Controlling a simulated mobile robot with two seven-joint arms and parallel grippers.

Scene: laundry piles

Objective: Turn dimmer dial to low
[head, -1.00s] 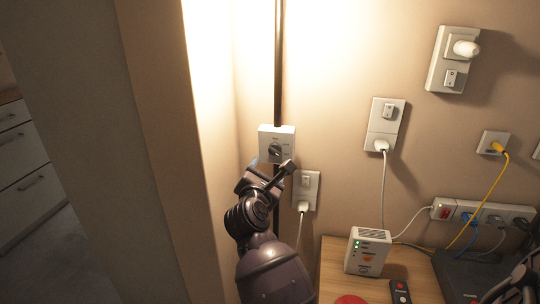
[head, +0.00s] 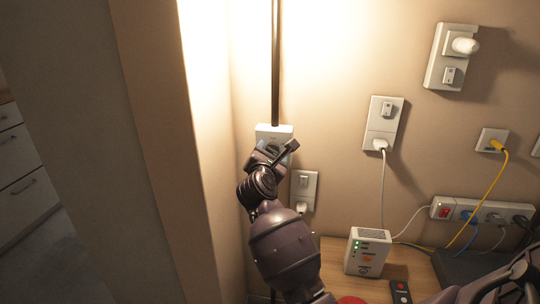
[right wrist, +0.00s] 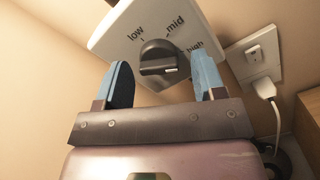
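A white dimmer plate (head: 264,130) is on the wall at the foot of a dark vertical pole. Its black dial (right wrist: 158,57) shows in the right wrist view, with "low", "mid" and "high" printed around it from left to right. A small white mark is at the dial's right side, the side of "high". My right gripper (head: 274,152) is in front of the plate and hides much of it in the head view. Its blue fingers are apart on either side of the dial; I cannot tell whether they touch it. My left gripper is not in view.
A wall socket (head: 304,187) with a plug is just right of the dimmer. A wooden surface (head: 330,262) below holds a white box (head: 366,250) and a remote (head: 401,291). A power strip (head: 480,212) with cables is at right. A wall corner (head: 205,180) stands close at left.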

